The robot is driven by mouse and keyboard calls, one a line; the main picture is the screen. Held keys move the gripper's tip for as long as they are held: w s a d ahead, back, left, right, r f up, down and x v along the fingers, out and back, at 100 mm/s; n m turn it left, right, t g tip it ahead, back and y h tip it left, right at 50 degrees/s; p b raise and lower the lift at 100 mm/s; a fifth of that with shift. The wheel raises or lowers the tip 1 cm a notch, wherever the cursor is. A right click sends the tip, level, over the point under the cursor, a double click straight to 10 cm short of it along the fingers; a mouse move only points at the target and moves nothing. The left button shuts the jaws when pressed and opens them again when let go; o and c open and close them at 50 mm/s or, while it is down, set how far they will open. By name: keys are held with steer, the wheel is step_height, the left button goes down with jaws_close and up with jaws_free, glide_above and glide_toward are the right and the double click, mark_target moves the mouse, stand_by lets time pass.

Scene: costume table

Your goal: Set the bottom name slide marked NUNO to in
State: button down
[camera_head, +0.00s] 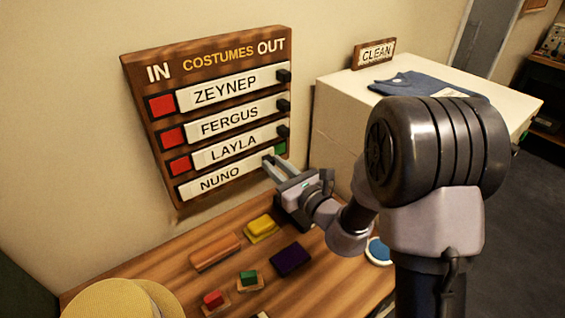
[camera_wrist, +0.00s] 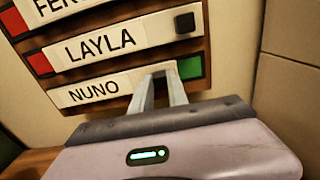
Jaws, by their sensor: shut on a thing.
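The wooden board (camera_head: 140,75) on the wall has IN at its left top and OUT at its right top. The bottom slide marked NUNO (camera_head: 222,178) sits toward the IN side, with a green patch (camera_head: 280,148) bare at its right and no red showing at its left. It also shows in the wrist view (camera_wrist: 92,92), beside the green patch (camera_wrist: 189,68). My gripper (camera_head: 269,161) is at the slide's right end, its fingers (camera_wrist: 163,75) shut on the slide's knob, which they mostly hide.
The ZEYNEP (camera_head: 227,89), FERGUS (camera_head: 231,121) and LAYLA (camera_head: 235,148) slides above sit toward OUT, with red patches at their left. LAYLA's dark knob (camera_wrist: 184,22) is close above my fingers. Coloured blocks and a yellow hat (camera_head: 110,299) are on the table below.

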steer(key=shift+s+a+f, duration=0.1)
steer(key=shift+s+a, duration=0.25)
steer(key=shift+a, duration=0.2)
steer(key=shift+d, duration=0.15)
steer(key=c, duration=1.7)
jaws_free()
steer(key=o, duration=0.4)
